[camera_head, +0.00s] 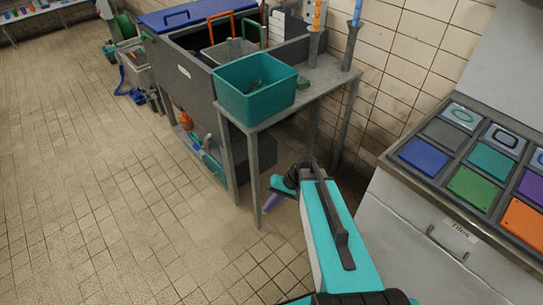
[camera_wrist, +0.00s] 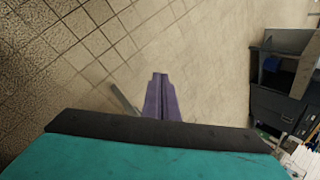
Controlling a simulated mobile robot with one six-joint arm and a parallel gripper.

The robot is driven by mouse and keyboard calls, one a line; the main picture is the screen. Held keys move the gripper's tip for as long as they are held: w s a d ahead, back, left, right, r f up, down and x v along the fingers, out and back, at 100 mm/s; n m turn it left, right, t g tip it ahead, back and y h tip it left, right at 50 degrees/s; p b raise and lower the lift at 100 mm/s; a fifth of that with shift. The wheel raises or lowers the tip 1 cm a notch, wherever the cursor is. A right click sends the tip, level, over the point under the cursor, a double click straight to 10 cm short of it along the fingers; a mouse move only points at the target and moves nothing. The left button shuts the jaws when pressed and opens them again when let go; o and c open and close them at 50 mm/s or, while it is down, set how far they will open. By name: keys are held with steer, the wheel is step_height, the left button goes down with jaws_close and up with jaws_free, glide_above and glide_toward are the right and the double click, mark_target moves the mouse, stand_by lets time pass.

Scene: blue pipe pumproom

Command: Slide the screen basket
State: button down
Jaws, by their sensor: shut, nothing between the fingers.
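A grey basket (camera_head: 229,52) with upright orange and green handles sits in the grey tank (camera_head: 188,82) at the top of the head view; it looks like the screen basket. The teal bin and tank wall hide part of it. My gripper (camera_head: 267,204) is low in front of the side table, well apart from the basket. Its purple fingers show in the wrist view (camera_wrist: 160,76), together and empty over the tiled floor. The basket cannot be made out in the wrist view.
A teal bin (camera_head: 255,87) stands on the grey side table (camera_head: 318,90), whose legs are near my gripper. A counter with coloured tiles (camera_head: 470,165) stands at right. A grey crate (camera_head: 130,66) is beyond the tank.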

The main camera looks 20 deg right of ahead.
steer(key=s+f+n+g+h, duration=0.1)
steer(key=s+f+g+h, duration=0.1)
steer(key=s+f, duration=0.3)
steer(key=s+a+f+n+g+h, duration=0.1)
steer(key=s+f, duration=0.4)
steer(key=s, duration=0.7)
steer(key=s+a+f+n+g+h, duration=0.1)
steer(key=s+f+g+h, duration=0.1)
steer(key=s+f, duration=0.3)
steer(key=s+h, duration=0.1)
steer(key=s, duration=0.3)
steer(key=shift+s+g, duration=0.15)
steer(key=shift+g, duration=0.25)
